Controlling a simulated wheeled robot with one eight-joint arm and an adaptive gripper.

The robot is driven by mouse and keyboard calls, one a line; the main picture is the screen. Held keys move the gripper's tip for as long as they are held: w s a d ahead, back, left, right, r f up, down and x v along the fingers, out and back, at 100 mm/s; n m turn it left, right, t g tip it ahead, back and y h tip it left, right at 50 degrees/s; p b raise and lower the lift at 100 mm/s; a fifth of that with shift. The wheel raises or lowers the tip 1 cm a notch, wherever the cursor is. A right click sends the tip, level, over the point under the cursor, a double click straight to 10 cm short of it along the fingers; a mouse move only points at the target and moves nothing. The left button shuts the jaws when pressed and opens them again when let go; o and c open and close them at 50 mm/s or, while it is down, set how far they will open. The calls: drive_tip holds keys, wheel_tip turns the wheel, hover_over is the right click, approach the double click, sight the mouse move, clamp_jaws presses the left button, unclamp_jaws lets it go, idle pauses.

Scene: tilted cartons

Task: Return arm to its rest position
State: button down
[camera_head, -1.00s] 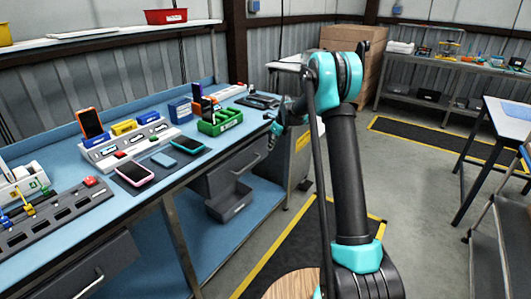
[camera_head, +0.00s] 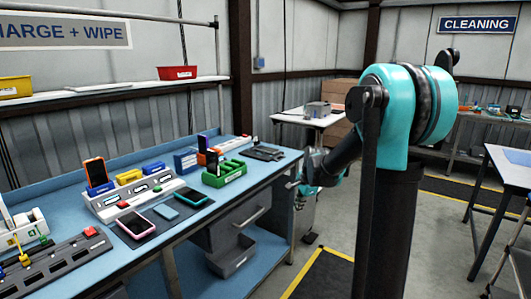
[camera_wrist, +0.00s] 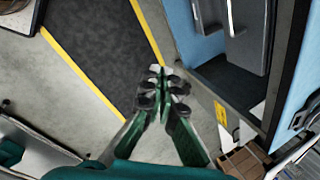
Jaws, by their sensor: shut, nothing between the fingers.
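My arm stands at the right of the head view, folded at a teal joint. Its forearm reaches left and away from the camera. My gripper (camera_head: 293,184) is a small shape beside the right end of the blue workbench (camera_head: 262,178), partly hidden by the forearm. In the wrist view my gripper (camera_wrist: 161,76) has its fingertips together with nothing between them. It hangs above the grey floor and a dark mat (camera_wrist: 100,50) with yellow edges.
The bench holds a phone charging dock (camera_head: 128,192), phones, a green tray (camera_head: 224,174) and a dark rack (camera_head: 50,262). A blue-topped table (camera_head: 510,165) stands at the right. Floor between is clear.

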drive_tip(key=s+d+f+n, duration=0.2)
drive_tip(key=s+n, duration=0.2)
drive_tip(key=s, duration=0.5)
drive_tip(key=s+d+f+n+h, duration=0.1)
drive_tip(key=s+n, duration=0.4)
drive_tip(key=s, duration=0.5)
drive_tip(key=s+d+f+n+t+h, duration=0.1)
drive_tip(key=s+d+f+n, duration=0.2)
drive_tip(key=s, duration=0.6)
drive_tip(key=shift+s+d+f+n, duration=0.2)
drive_tip(key=shift+s+f+n, duration=0.3)
drive_tip(key=shift+n, duration=0.7)
drive_tip(key=shift+w, duration=0.15)
